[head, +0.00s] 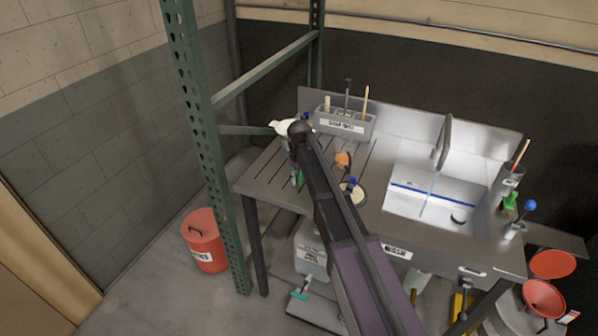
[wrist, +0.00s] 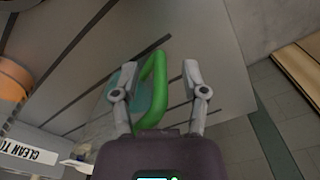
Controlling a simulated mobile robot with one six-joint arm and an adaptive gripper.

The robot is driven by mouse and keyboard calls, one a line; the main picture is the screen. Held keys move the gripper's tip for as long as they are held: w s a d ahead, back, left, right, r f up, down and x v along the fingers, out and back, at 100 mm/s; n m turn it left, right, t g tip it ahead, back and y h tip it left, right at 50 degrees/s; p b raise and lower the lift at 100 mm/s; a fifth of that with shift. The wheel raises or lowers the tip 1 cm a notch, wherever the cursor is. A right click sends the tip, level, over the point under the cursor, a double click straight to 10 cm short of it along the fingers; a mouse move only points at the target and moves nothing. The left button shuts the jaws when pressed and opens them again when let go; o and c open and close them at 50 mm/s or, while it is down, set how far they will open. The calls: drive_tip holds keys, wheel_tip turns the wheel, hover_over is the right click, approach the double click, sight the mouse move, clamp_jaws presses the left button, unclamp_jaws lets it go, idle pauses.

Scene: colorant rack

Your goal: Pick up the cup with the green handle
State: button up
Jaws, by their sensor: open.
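The green handle (wrist: 153,85) of the cup shows between the two fingers of my gripper (wrist: 160,70) in the wrist view. The cup body (wrist: 113,88) looks clear and teal-tinted, and lies left of the handle, partly behind the left finger. My gripper is open, with its fingers on either side of the handle; I cannot tell whether either touches it. In the head view a small bit of green (head: 299,178) shows beside my arm at the left part of the metal counter (head: 262,178). My arm hides most of the cup there.
A labelled tool holder (head: 345,125) stands at the counter's back. An orange cup (head: 342,159) and a round container (head: 354,193) lie right of my arm. The sink (head: 435,200) is farther right. A green rack post (head: 205,140) rises close at the left.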

drive_tip(key=shift+f+b, duration=0.4)
drive_tip(key=shift+f, duration=0.25)
clamp_jaws()
